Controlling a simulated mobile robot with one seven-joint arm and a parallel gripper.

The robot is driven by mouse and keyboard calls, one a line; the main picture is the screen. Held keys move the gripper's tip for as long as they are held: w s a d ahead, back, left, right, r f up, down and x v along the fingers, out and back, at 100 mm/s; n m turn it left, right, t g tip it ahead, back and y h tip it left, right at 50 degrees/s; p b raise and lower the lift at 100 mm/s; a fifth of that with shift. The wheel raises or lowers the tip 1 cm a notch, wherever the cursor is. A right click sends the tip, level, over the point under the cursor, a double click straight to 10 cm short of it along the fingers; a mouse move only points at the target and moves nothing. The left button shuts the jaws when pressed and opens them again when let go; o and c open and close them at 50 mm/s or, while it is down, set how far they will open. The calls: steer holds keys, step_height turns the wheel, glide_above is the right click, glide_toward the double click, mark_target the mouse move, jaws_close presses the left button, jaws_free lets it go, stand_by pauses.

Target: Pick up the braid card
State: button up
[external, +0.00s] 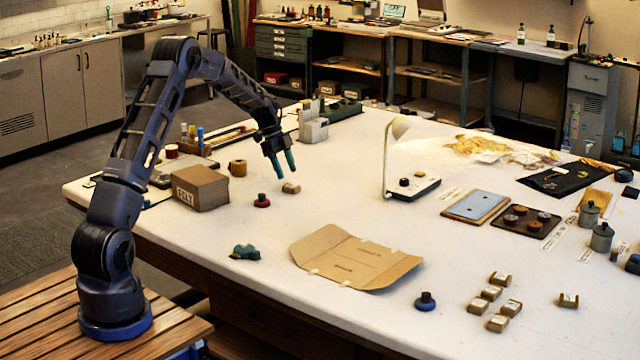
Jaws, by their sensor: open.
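A small tan card-like piece with a pale band (291,187), which looks like the braid card, lies on the white table near its far left part. My gripper (285,172) points down with its two teal fingers apart and empty. Its fingertips appear just above and beside this piece. Whether they touch it cannot be told from this view. Several similar tan pieces with pale bands (491,292) lie in a group at the front right, with one apart (568,300).
A red-based dark knob (262,201) stands just left of the piece, and a brown felt box (200,188) farther left. An unfolded cardboard sheet (355,257) lies in front. A lamp (413,186) stands to the right. Bare table separates the piece from the lamp.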

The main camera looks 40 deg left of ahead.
mark_target(291, 186)
steer(key=x, duration=0.5)
steer(key=shift+s+f, duration=0.1)
steer(key=c, duration=1.1)
